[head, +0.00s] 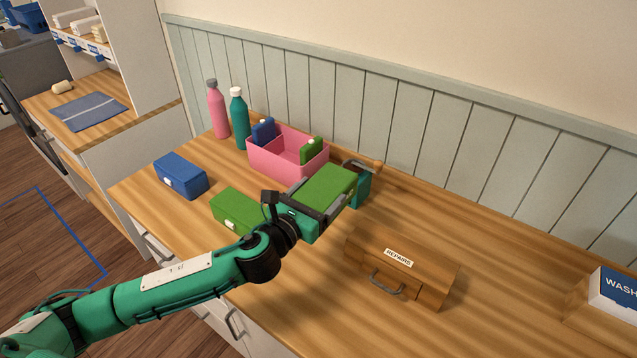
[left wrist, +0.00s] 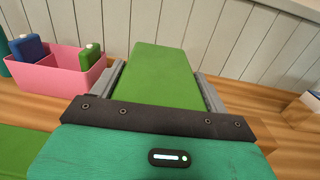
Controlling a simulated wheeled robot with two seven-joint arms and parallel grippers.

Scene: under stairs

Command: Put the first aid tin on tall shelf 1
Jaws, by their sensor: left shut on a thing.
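My left gripper (head: 335,193) is shut on a green tin (head: 328,185), held over the wooden counter with no label visible on it. In the left wrist view the green tin (left wrist: 167,75) sits between the two grey fingers. A second green tin (head: 236,208) with a white latch lies on the counter, left of the gripper. A white shelf unit (head: 120,45) stands at the upper left with rolled towels on it; I cannot tell whether it is tall shelf 1. My right gripper is not in view.
A pink caddy (head: 280,163) with bottles, a pink bottle (head: 218,110) and a teal bottle (head: 239,118) stand behind the tin. A blue tin (head: 181,175), a wooden "REPAIRS" box (head: 403,265) and a "WASH" box (head: 615,292) are also on the counter. A teal object (head: 362,190) is beside the gripper.

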